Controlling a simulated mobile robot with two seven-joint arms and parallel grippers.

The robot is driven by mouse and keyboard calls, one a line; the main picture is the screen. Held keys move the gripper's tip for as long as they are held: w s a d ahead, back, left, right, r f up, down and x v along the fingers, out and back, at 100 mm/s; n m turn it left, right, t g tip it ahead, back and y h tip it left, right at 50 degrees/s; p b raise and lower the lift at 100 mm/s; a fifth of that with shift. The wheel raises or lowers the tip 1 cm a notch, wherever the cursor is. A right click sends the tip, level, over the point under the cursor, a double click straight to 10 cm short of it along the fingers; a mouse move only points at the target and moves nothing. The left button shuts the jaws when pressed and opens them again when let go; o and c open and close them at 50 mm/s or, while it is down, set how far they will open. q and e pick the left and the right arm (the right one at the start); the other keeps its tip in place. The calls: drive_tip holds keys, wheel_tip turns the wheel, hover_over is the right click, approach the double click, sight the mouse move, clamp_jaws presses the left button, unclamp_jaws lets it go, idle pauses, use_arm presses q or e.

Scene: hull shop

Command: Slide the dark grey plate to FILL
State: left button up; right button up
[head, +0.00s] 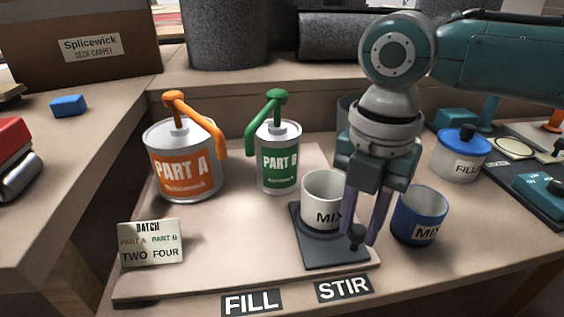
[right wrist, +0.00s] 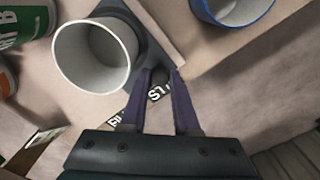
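The dark grey plate (head: 327,252) lies on the board with its front edge behind the STIR label (head: 343,288). It also shows in part in the right wrist view (right wrist: 150,47). The white MIX cup (head: 322,202) stands upright on it and looks empty in the right wrist view (right wrist: 92,57). A dark knob (head: 357,234) rises at the plate's front right. My right gripper (head: 360,236) points down with its fingertips either side of this knob; whether they press on it is unclear. The FILL label (head: 252,303) is left of STIR. My left gripper is not in view.
The PART A can (head: 182,168) and PART B can (head: 279,160) with pumps stand behind. A BATCH card (head: 151,243) stands at left. A blue MIX cup (head: 419,217) stands right of the board. The board left of the plate, behind FILL, is clear.

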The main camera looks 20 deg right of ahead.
clamp_jaws()
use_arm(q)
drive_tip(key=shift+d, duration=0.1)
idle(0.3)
use_arm(e)
drive_tip(key=shift+r, duration=0.1)
idle(0.5)
